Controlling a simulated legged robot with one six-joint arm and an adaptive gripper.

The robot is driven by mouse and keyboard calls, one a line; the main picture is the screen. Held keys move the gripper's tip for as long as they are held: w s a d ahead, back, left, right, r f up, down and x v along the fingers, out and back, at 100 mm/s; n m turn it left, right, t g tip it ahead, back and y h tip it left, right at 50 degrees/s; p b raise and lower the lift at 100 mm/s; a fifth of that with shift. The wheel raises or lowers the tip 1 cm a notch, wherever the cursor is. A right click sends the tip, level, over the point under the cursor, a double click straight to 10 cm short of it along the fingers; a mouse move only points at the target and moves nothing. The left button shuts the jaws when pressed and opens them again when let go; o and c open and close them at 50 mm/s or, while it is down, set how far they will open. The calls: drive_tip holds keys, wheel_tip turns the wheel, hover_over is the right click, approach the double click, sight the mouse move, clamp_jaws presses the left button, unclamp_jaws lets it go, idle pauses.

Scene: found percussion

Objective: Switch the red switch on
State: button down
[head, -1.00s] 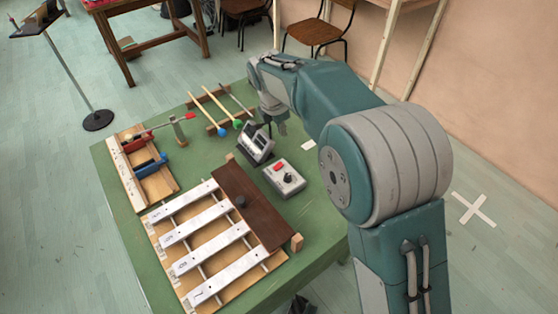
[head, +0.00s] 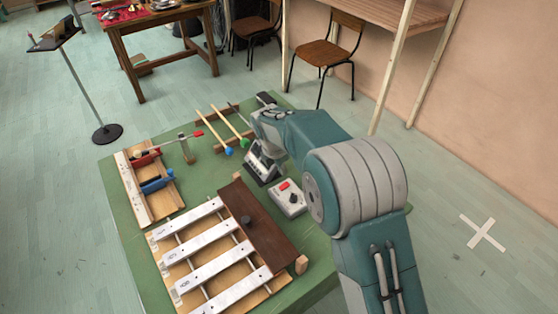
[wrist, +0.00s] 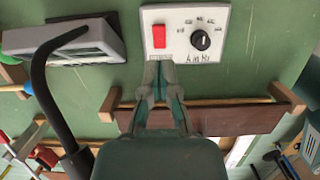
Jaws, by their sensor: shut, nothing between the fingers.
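A pale grey control box (head: 293,204) sits on the green table, with a red switch (head: 284,185) on its top. In the wrist view, the red switch (wrist: 159,37) is beside a black knob (wrist: 201,40) with small printed marks. My gripper (wrist: 160,66) is shut and empty. Its fingertips show at the box's near edge, just below the red switch in the picture. Whether they touch the box I cannot tell.
A grey device with a screen (head: 262,166) stands close beside the box. A dark brown board (head: 262,235) and metal bars (head: 205,255) lie in front. Mallets (head: 215,130) lie behind. A wooden rack with red and blue clamps (head: 137,195) is at left.

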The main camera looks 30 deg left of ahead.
sight(282, 188)
drive_tip(key=x, duration=0.7)
drive_tip(key=shift+d, duration=0.1)
drive_tip(key=shift+w+f+g, duration=0.1)
drive_tip(key=shift+f+g, duration=0.15)
drive_tip(key=shift+g, duration=0.05)
drive_tip(key=shift+d, duration=0.1)
drive_tip(key=shift+f, duration=0.1)
drive_tip(key=shift+s+a, duration=0.45)
drive_tip(key=shift+s, duration=0.45)
